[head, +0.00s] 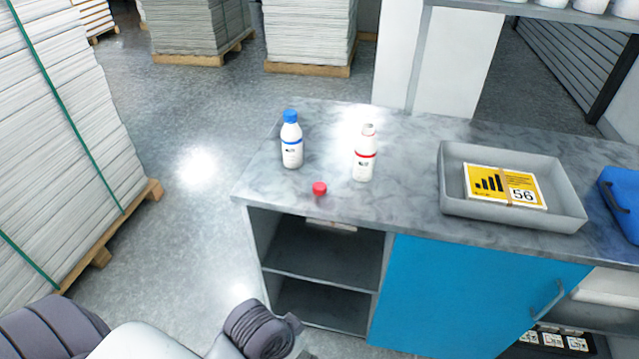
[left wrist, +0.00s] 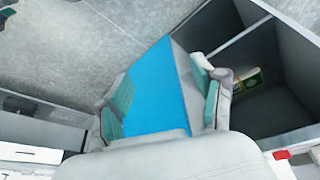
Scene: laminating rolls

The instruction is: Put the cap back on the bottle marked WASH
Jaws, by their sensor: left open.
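A white bottle with a red band (head: 364,160) stands upright on the grey worktop without a coloured cap, its narrow neck showing. A second white bottle with a blue band (head: 291,150) stands to its left, wearing a blue cap. The labels are too small to read. A red cap (head: 319,188) lies on the worktop near the front edge, in front of and between the bottles. My left gripper (left wrist: 165,102) is open and empty, in front of the cabinet. In the left wrist view a small red piece (left wrist: 282,154) at lower right looks like the cap. My right gripper is out of view.
On the worktop (head: 410,205) a grey tray (head: 570,208) holds a yellow card stack (head: 504,186), with a blue object (head: 622,200) at its right. Below are open shelves (head: 322,262) and a blue door (head: 470,290). The worktop around the cap is clear.

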